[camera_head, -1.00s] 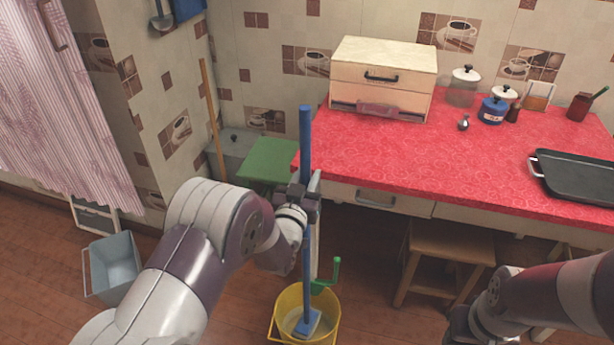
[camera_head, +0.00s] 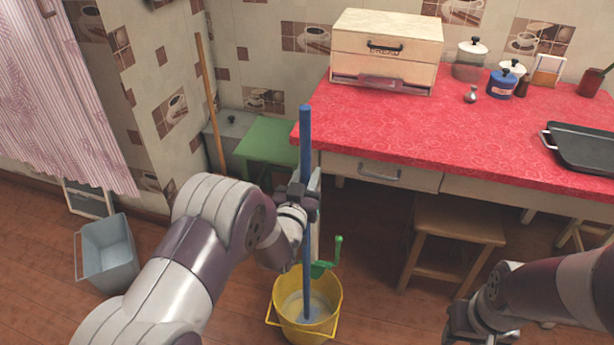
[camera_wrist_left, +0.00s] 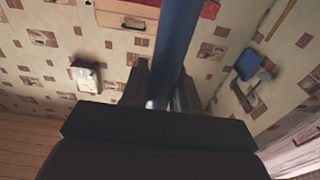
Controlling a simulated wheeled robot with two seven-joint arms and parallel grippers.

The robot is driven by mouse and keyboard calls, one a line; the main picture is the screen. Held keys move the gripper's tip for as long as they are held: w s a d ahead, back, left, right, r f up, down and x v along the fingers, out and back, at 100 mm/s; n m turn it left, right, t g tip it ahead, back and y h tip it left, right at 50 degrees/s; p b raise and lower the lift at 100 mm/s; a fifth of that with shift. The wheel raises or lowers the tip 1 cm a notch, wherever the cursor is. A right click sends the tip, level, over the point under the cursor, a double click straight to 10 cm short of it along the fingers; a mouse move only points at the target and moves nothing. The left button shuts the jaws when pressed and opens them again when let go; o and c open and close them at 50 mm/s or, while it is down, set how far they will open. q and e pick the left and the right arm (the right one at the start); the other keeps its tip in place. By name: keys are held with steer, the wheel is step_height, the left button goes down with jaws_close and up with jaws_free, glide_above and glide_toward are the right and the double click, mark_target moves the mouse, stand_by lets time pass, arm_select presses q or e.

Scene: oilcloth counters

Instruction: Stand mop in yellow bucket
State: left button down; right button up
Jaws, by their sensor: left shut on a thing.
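The mop (camera_head: 306,140) has a long blue handle and stands upright, with its lower end inside the yellow bucket (camera_head: 330,312) on the floor. The mop head is low in the bucket and only partly visible. The bucket has a green crank (camera_head: 337,252) at its back. My left gripper (camera_head: 306,194) is shut on the mop handle above the bucket. In the left wrist view the blue handle (camera_wrist_left: 174,50) passes between its fingers. My right gripper (camera_head: 470,325) is low at the bottom right, away from the mop; its fingers are not clear.
A grey bucket (camera_head: 108,255) stands on the floor at left. A green-topped stool (camera_head: 268,140) is behind the mop, and a wooden stool (camera_head: 460,222) is under the red counter (camera_head: 420,125). A wooden stick (camera_head: 210,105) leans on the wall. Floor around the yellow bucket is partly free.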

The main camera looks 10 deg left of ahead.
arm_select(q)
steer(key=c, duration=0.8)
jaws_free()
steer(key=shift+r, duration=0.1)
